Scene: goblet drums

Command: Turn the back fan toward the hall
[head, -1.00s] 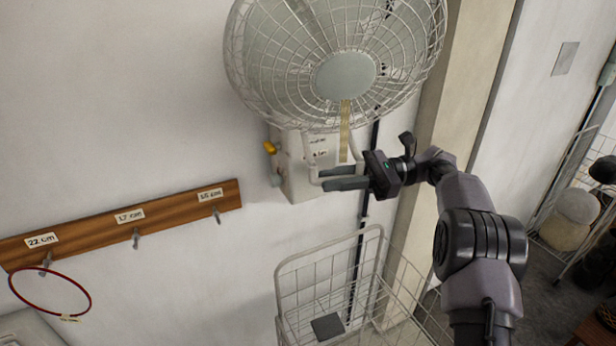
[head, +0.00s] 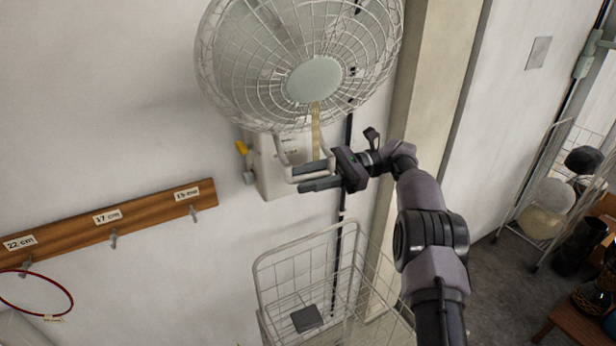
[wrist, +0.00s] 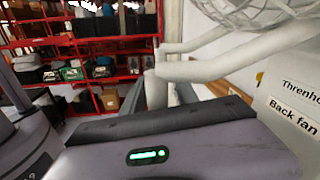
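The white wall fan (head: 315,80) hangs at the top of the head view, with a wire cage, a pale round hub and a tan strip hanging from it. A white tube handle (head: 283,153) loops below the cage. My gripper (head: 312,178) is at the lower end of this handle, its two grey fingers on either side of the tube and seemingly closed on it. In the wrist view the tube (wrist: 190,70) runs down between the fingers. A label reading "Back fan" (wrist: 293,118) is on the box at the right. The exact finger contact is partly hidden.
A pale control box (head: 270,165) with a yellow part is behind the fan. Below stands a white wire cart (head: 305,235). A wooden hook rail (head: 145,215) with a red hoop (head: 68,290) is at left. Red shelving (wrist: 85,48) shows in the wrist view.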

